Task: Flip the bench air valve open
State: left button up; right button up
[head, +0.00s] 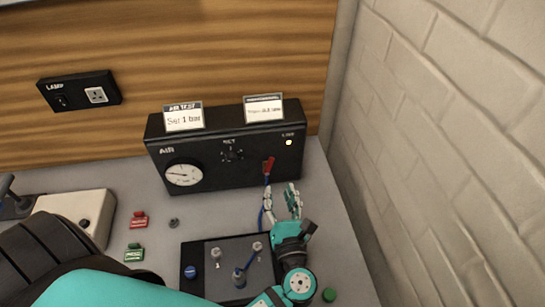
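The bench air valve's red lever (268,165) is on the lower right front of the black air panel (215,165). It stands nearly upright, leaning slightly. A blue hose (266,190) runs down from just below it. My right gripper is not in view.
A black fixture (204,270) with a blue knob and metal fittings lies left of my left gripper. A red tag (139,219), a green tag (134,253) and a pale box (80,212) are farther left. A brick wall (450,120) bounds the bench's right.

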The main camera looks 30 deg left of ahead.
aim_at(272, 161)
pick_arm(q)
jog(key=p+x, duration=0.2)
jog(key=x, duration=0.8)
jog(key=shift+p, duration=0.35)
jog(key=shift+w+a+f, duration=0.1)
jog(key=shift+w+a, duration=0.3)
grip_shut()
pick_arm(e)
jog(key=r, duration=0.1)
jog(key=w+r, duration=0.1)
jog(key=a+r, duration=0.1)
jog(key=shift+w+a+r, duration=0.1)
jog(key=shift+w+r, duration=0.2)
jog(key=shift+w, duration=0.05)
